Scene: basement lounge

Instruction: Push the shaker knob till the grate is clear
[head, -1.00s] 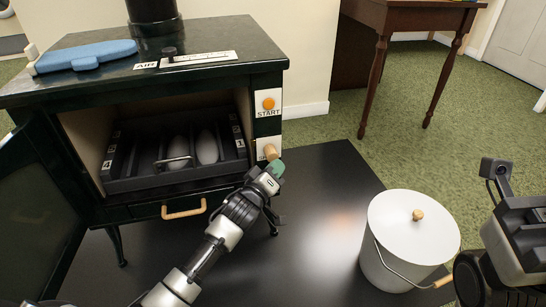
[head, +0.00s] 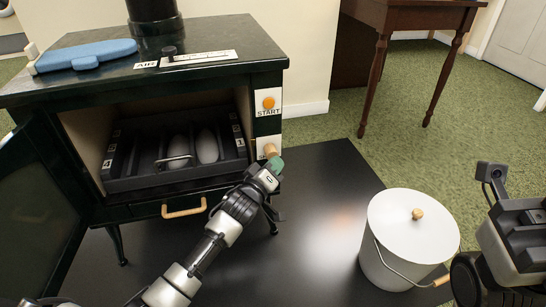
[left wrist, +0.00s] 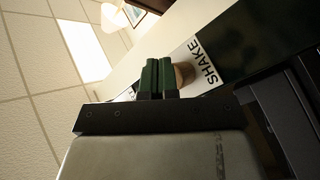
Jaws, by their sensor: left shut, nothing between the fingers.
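The wooden shaker knob (head: 270,150) sticks out from the stove's front, right of the opening. In the left wrist view the knob (left wrist: 185,73) is partly behind the green fingers, beside a SHAKE label (left wrist: 207,62). My left gripper (head: 274,164) is shut and empty, its fingertips at the knob; I cannot tell whether they touch. The fingers (left wrist: 158,76) lie together in the left wrist view. The dark grate (head: 150,181) sits inside the open stove, with pale egg-shaped lumps (head: 207,147) in it. My right arm shows at the right edge, its fingers out of sight.
The stove door (head: 35,215) stands open at left. A wooden-handled drawer (head: 184,208) is below the opening. A START button (head: 268,102) is above the knob. A white lidded bucket (head: 405,225) stands on the dark floor mat (head: 310,235), which is clear between stove and bucket.

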